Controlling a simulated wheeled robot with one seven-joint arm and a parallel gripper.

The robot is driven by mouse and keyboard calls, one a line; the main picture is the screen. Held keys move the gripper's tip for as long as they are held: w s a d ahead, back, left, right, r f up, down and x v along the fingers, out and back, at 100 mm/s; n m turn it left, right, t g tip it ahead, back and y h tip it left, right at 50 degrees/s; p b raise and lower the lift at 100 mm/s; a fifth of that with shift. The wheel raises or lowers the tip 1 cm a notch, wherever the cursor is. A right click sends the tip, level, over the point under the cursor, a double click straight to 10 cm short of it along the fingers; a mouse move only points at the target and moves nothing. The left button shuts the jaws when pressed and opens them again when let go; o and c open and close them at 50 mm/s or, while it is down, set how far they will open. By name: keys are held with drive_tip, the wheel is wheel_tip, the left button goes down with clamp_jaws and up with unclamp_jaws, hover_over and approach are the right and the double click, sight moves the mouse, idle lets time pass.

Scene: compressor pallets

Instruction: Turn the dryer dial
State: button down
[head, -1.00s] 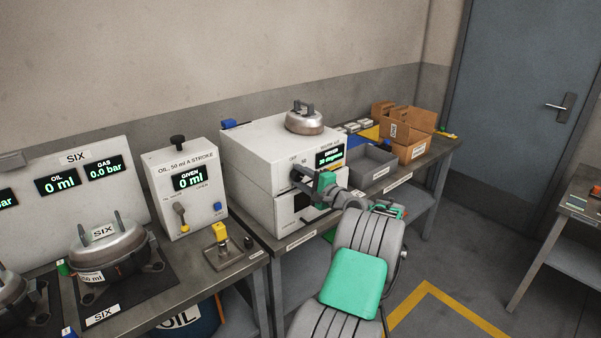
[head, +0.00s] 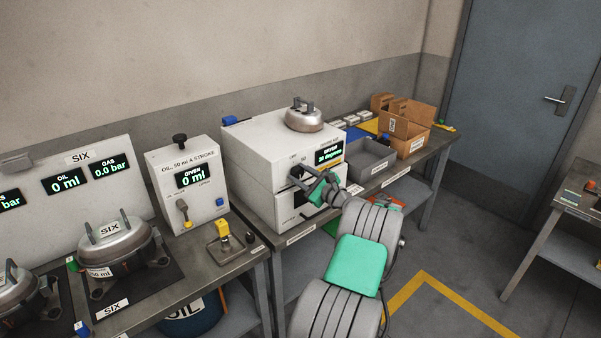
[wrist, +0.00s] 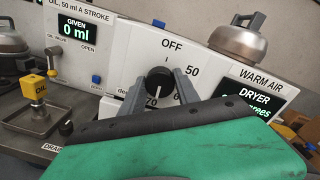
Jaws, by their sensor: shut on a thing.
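The dryer (head: 262,150) is a white box on the bench, with a lit green display (head: 329,155) reading "DRYER" and a degrees figure too small to read surely. Its black dial (wrist: 159,80) is on the front face, with OFF above, 50 at the right, 60 and 70 below. The dial's white line points down, between 60 and 70. My gripper (wrist: 160,78) is shut on the dial, one grey finger on each side. In the head view my gripper (head: 299,174) hides most of the dial.
A metal compressor shell (head: 304,119) sits on top of the dryer. The oil unit (head: 188,188) stands to the left, with a yellow-capped piece (head: 222,230) in front. A grey bin (head: 370,162) and cardboard box (head: 407,140) are to the right. The floor in front is open.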

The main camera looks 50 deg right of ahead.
drive_tip(key=shift+m, duration=0.5)
drive_tip(key=c, duration=0.9)
unclamp_jaws()
drive_tip(key=s+a+b, duration=0.1)
drive_tip(key=s+b, duration=0.1)
drive_tip(key=s, duration=0.5)
drive_tip(key=shift+s+a, duration=0.25)
drive_tip(key=shift+s, duration=0.1)
